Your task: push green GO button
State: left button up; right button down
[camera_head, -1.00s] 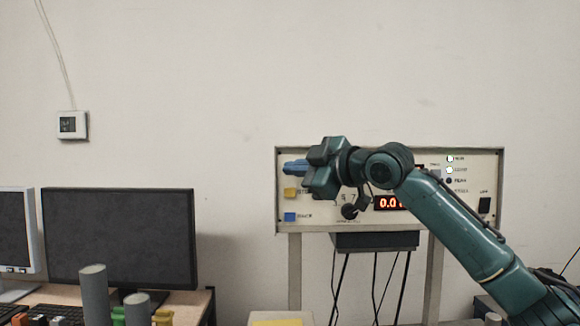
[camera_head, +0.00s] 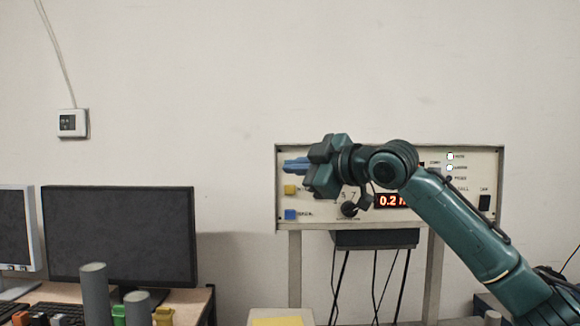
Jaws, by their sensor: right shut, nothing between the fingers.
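I cannot tell whether the tips touch the panel. No green button shows; the spot behind the fingers is hidden. Below the fingers are a yellow button (camera_head: 290,190) and a blue button (camera_head: 291,215). A red digital display (camera_head: 390,201) is partly covered by my arm and starts with 0.2. My left gripper is out of view.
A black knob (camera_head: 349,209) sits low on the panel, and a dark switch (camera_head: 485,203) at its right. Cables hang below. Dark monitors (camera_head: 120,238) and grey cylinders (camera_head: 95,290) stand at the lower left. The wall between monitor and panel is clear.

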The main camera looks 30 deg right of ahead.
jog(key=shift+s+a+b, duration=0.2)
jog(key=shift+s+a, duration=0.15)
jog(key=shift+s, duration=0.4)
jog(key=shift+s+a+b, duration=0.15)
jog(key=shift+s+a, duration=0.25)
jog(key=shift+s, duration=0.35)
jog(key=shift+s+a+b, duration=0.2)
jog(key=shift+s+a, duration=0.15)
jog(key=shift+s, duration=0.4)
